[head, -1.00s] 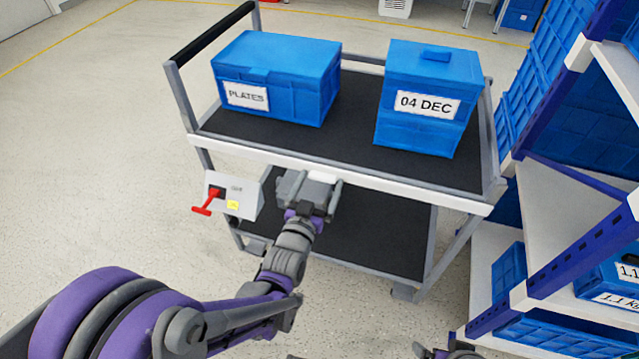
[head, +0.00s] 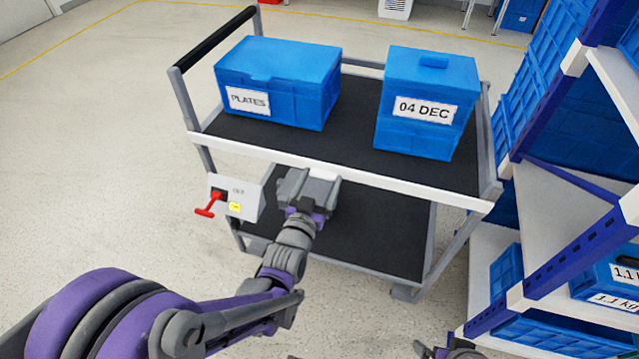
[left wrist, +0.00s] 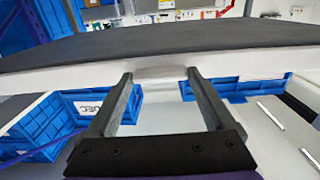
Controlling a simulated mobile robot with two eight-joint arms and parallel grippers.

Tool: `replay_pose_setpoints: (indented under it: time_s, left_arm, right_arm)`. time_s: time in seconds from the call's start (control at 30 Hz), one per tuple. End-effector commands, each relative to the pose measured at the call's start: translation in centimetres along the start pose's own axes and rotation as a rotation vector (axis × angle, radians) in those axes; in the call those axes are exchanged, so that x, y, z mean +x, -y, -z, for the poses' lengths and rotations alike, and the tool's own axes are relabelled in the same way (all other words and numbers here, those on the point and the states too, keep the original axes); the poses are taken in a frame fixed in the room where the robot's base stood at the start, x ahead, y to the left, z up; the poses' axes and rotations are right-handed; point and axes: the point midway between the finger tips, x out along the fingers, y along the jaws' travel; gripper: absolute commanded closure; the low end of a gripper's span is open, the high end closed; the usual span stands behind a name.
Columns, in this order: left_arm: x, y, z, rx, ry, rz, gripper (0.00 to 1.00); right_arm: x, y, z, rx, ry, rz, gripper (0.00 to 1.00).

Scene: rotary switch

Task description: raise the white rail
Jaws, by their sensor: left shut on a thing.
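The white rail (head: 400,184) runs along the front edge of the cart's black upper shelf. My left gripper (head: 310,174) is at the left half of the rail, in front of it. In the left wrist view, the two fingers (left wrist: 160,76) sit on either side of a small white block on the rail (left wrist: 240,66), and the gripper is shut on it. The lower shelf (head: 370,235) lies below. A small part of my right arm (head: 450,350), probably its gripper, shows at the bottom edge; its jaws are not clear.
A blue PLATES box (head: 275,80) and a blue 04 DEC box (head: 430,95) stand on the upper shelf. A grey switch box (head: 237,198) with a red handle (head: 211,204) is left of my gripper. Shelving (head: 560,230) stands at the right; floor is clear at left.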

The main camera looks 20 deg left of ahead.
Motion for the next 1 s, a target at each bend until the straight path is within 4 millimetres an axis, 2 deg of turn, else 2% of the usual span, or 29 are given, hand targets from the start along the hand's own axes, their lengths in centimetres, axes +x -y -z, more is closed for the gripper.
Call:
replay_pose_setpoints:
  time_s: [0.03, 0.2, 0.53, 0.57, 0.6, 0.87, 1.0]
  left_arm:
    - [-0.1, 0.0, 1.9, 0.000, -0.005, 0.001, 1.00]
    - [-0.1, 0.0, 4.7, 0.000, -0.005, 0.001, 1.00]
    - [0.0, 0.0, 4.8, 0.000, -0.007, 0.001, 1.00]
    - [0.0, 0.0, 4.8, 0.000, -0.007, 0.001, 0.09]
    - [0.0, 0.1, 4.8, 0.000, -0.008, 0.001, 0.02]
    - [-0.1, 0.0, 4.7, 0.000, -0.004, 0.001, 0.00]
    - [-1.2, 0.0, 4.7, 0.000, -0.003, 0.000, 0.00]
  right_arm:
    - [-1.5, 0.0, 0.5, 0.000, -0.005, 0.000, 0.00]
    - [-3.7, 0.0, 1.2, 0.000, -0.014, 0.000, 0.00]
    - [-3.6, 0.0, 1.2, 0.000, -0.013, 0.000, 0.00]
    - [-3.7, 0.0, 1.2, 0.000, -0.013, 0.000, 0.00]
    - [-3.7, 0.0, 1.2, 0.000, -0.013, 0.000, 0.00]
    - [-3.6, 0.0, 1.2, 0.000, -0.013, 0.000, 0.00]
    - [-3.7, 0.0, 1.2, 0.000, -0.014, 0.000, 0.00]
